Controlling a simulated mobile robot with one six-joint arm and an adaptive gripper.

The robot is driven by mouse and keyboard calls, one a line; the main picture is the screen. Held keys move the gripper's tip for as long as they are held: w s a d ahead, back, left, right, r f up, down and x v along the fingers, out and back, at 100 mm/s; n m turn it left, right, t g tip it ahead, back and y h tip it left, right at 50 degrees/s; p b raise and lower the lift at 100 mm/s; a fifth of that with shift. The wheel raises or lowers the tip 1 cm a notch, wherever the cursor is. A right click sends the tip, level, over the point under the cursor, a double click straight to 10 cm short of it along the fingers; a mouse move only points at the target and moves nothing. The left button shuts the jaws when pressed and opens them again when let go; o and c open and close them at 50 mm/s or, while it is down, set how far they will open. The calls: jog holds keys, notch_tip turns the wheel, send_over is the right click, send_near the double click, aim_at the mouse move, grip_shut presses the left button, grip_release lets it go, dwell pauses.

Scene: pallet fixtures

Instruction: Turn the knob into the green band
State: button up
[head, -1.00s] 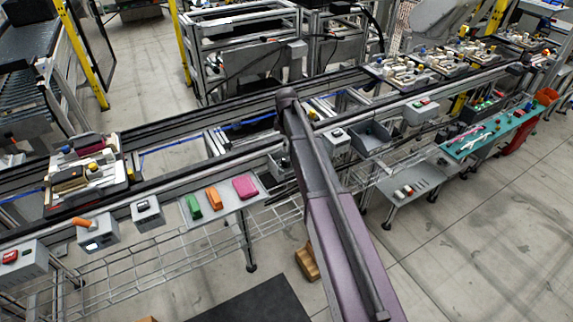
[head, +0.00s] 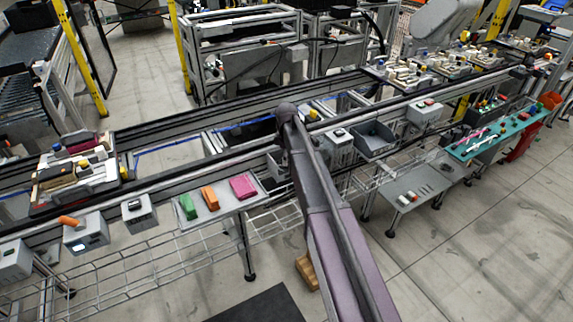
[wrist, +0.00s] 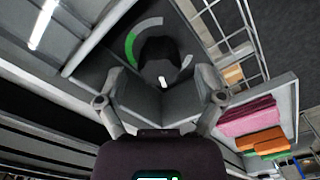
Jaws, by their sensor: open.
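The knob (wrist: 158,58) is a dark round cap with a white mark on its lower side in the wrist view. A dial arc curves around it, with the green band (wrist: 131,48) at the left and a grey stretch at the top. The white mark lies away from the green band. My gripper (wrist: 161,88) is open, its two grey fingers spread at the near side of the knob. I cannot tell whether they touch it. In the head view the knob and gripper are hidden behind my arm.
Grey control boxes line the conveyor, one (head: 85,232) with an orange handle. An empty grey bin (head: 374,138) stands right of my arm.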

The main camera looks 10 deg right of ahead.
jog(key=shift+f+b, duration=0.4)
jog(key=shift+f, duration=0.3)
jog(key=shift+c, duration=0.2)
jog(key=c, duration=1.1)
